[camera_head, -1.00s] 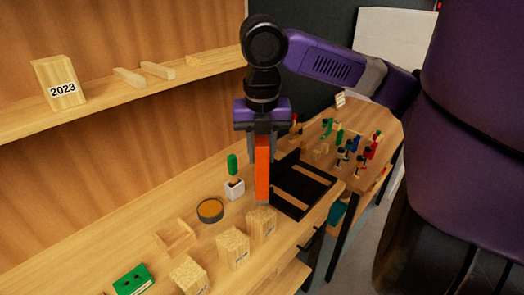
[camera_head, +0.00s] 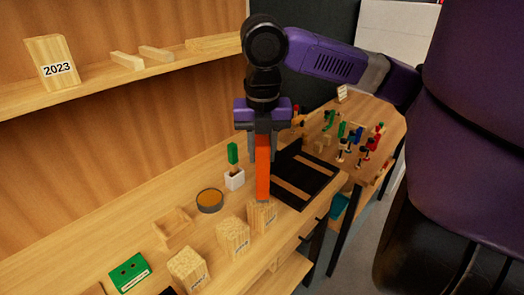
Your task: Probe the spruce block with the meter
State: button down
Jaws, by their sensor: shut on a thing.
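My gripper (camera_head: 262,132) points straight down and is shut on an orange meter (camera_head: 262,168), held upright. The meter's lower end is at the top of the rearmost of three pale wooden blocks (camera_head: 262,217); whether it touches or hovers just in front I cannot tell. The other two blocks, a middle one (camera_head: 233,238) and a nearer one (camera_head: 188,267), stand in a row towards the lower left. Small labels on the blocks are too small to read, so I cannot tell which is spruce.
Left of the blocks are a round dark tin (camera_head: 209,201), a shallow wooden tray (camera_head: 172,228), a green box (camera_head: 130,272) and a green-handled tool in a white holder (camera_head: 234,180). A black mat (camera_head: 297,203) lies behind. A shelf (camera_head: 95,84) runs along the wall.

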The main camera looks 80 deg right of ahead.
aim_at(261, 137)
jog(key=shift+f, duration=0.5)
dwell(1.4)
notch_tip(261, 137, up, 6)
jog(key=p, duration=0.5)
jog(key=shift+r, duration=0.1)
dwell(0.9)
